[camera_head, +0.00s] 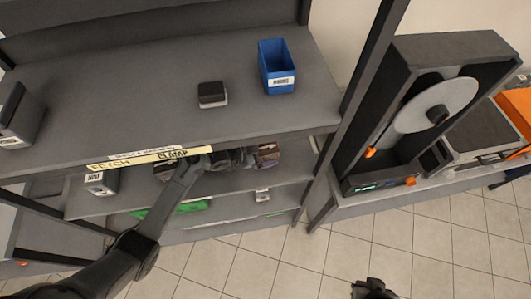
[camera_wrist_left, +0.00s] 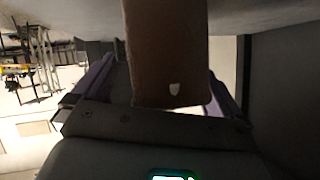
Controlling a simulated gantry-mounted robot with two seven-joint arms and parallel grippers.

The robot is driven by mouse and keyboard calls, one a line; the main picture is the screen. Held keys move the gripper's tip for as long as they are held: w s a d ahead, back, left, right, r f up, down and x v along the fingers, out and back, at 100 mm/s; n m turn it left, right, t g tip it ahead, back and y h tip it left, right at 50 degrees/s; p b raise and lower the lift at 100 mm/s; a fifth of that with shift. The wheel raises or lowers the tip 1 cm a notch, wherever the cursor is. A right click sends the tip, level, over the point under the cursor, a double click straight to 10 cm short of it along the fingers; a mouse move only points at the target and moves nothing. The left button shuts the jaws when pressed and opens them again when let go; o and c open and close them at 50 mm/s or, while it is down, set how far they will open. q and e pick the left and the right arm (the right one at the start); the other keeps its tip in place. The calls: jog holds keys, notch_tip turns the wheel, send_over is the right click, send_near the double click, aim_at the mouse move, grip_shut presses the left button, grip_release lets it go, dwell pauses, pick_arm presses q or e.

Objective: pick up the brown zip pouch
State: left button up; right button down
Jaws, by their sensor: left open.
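The brown zip pouch (camera_wrist_left: 170,55) fills the middle of the left wrist view, with a small pale shield mark on it. My left gripper (camera_wrist_left: 165,85) is open, with one purple-grey finger on each side of the pouch. I cannot tell whether either finger touches it. In the head view my left gripper (camera_head: 220,160) reaches in under the upper shelf, among dark items that I cannot tell apart. The pouch is not clear there. My right gripper (camera_head: 373,288) shows small and dark at the bottom edge; its jaws are unclear.
The upper shelf (camera_head: 130,80) overhangs the left gripper, with label strips (camera_head: 150,158) along its front. It bears a blue bin (camera_head: 277,68) and a dark block (camera_head: 212,94). Dark brownish items (camera_head: 268,153) lie right of the gripper. A post (camera_head: 365,70) stands right. Tiled floor is clear.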

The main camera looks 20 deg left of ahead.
pick_arm(q)
jog(key=c, duration=1.5)
jog(key=shift+r, duration=0.1)
